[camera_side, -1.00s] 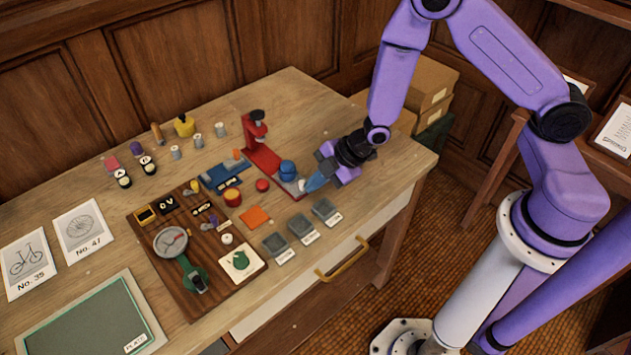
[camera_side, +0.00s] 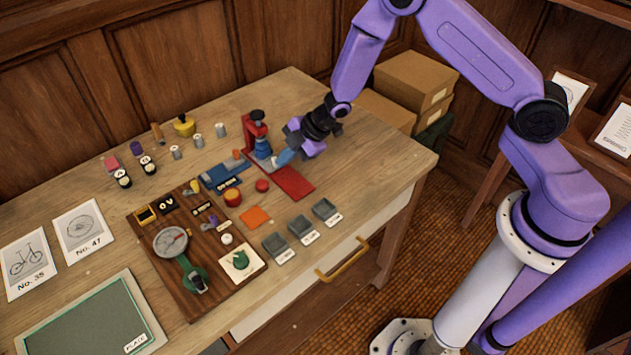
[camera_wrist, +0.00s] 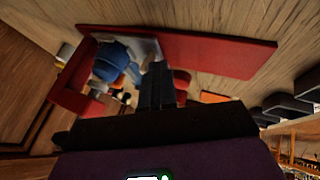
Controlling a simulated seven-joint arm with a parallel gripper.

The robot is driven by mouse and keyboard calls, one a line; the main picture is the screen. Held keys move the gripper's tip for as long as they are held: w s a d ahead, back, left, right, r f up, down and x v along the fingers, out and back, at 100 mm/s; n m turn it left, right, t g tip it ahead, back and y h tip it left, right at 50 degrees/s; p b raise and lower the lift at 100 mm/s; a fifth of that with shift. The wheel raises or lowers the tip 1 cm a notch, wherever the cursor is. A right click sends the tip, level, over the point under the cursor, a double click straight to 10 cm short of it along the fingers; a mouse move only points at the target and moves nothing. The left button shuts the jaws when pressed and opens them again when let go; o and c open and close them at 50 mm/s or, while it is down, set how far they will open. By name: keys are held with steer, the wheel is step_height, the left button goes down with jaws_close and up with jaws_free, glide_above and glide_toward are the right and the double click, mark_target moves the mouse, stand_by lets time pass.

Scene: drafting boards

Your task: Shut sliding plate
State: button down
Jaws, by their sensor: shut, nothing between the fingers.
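The red press (camera_side: 254,130) stands on the table, with its long red base (camera_side: 294,183) reaching toward the front right. The sliding plate, carrying a blue piece (camera_side: 263,149), sits at the press end of the base, under the press head. The wrist view shows the blue piece (camera_wrist: 112,62) and a pale grey plate edge (camera_wrist: 146,48) beside it. In the wrist view the fingers (camera_wrist: 156,84) are close to the plate; contact is hard to tell. The front of the red base is bare.
A blue tool (camera_side: 222,174), a red round piece (camera_side: 262,186) and an orange square (camera_side: 256,216) lie left of the base. Several grey trays (camera_side: 300,226) line the front edge. A wooden board (camera_side: 165,265) with a dial is further left. The table's right end is clear.

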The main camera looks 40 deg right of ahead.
steer(key=shift+w+r, duration=0.1)
steer(key=shift+w, duration=0.2)
steer(key=shift+d, duration=0.1)
steer(key=shift+d+r, duration=0.1)
steer(key=shift+r, duration=0.1)
steer(key=s+d+r+m+h, duration=0.2)
steer(key=s+r, duration=0.5)
steer(key=r, duration=0.1)
steer(key=s+d+r+m+h, duration=0.1)
steer(key=s+d+r, duration=0.1)
steer(key=s+r, duration=0.6)
steer(key=s+d+r+m+g+h, duration=0.1)
steer(key=s+d+r+g, duration=0.1)
steer(key=s, duration=0.9)
steer(key=s+d+r+m+g+h, duration=0.1)
steer(key=s+d+r+m+g, duration=0.1)
steer(key=s, duration=0.9)
steer(key=shift+d+r+g, duration=0.4)
steer(key=shift+d+r, duration=0.25)
steer(key=shift+d, duration=0.05)
